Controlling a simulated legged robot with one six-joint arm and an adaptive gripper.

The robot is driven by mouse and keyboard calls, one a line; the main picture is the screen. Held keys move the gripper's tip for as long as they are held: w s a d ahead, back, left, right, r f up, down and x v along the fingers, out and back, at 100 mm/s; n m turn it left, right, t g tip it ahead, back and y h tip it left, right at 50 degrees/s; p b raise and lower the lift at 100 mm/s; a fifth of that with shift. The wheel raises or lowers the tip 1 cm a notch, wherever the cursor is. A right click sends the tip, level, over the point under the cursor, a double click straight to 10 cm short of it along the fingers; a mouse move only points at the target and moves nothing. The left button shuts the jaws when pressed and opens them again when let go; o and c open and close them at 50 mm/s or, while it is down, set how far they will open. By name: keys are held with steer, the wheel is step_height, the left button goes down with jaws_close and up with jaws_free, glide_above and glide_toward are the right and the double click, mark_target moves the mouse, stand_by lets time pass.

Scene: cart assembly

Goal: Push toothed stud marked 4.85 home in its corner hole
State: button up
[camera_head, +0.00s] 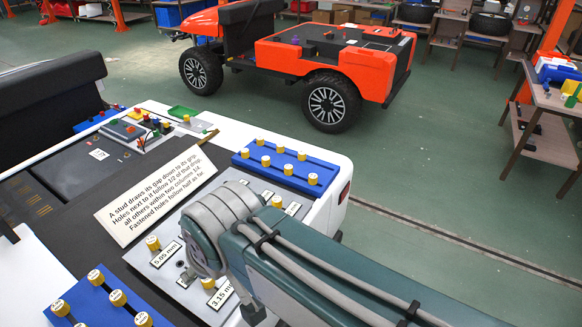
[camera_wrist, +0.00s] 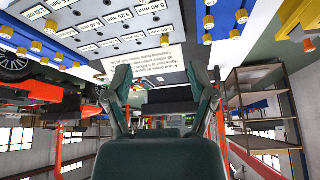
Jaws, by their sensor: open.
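My gripper (camera_wrist: 165,82) is open and empty in the wrist view, its two dark green fingers spread apart. The grey plate (camera_wrist: 120,14) with printed millimetre labels lies beyond the fingers; it also shows in the head view (camera_head: 170,268), partly hidden by my arm. I cannot read a 4.85 mark on any stud or label. My arm hides the gripper in the head view.
A blue rack (camera_head: 327,172) with several yellow studs lies behind the plate. Another blue rack (camera_head: 74,290) with several studs is at front left. A printed sign (camera_head: 155,196) lies between. Small coloured parts sit at the far left. An orange vehicle (camera_head: 340,62) stands beyond.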

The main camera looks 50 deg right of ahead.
steer(key=w+d+r+m+g, duration=0.1)
steer(key=w+d+r+m, duration=0.1)
steer(key=w+d+m, duration=0.4)
steer(key=w+d+r+m, duration=0.2)
steer(key=w+d+m, duration=0.15)
steer(key=w, duration=0.45)
steer(key=m+y, duration=0.1)
steer(key=m, duration=2.3)
glide_above(290, 167)
steer(key=s, duration=0.3)
step_height(290, 167, down, 22)
steer(key=f, duration=0.1)
steer(key=shift+d+x, duration=0.15)
steer(key=shift+x, duration=1.65)
steer(key=shift+d+x, duration=0.15)
steer(key=shift+x, duration=1.65)
jaws_close()
steer(key=shift+r, duration=0.1)
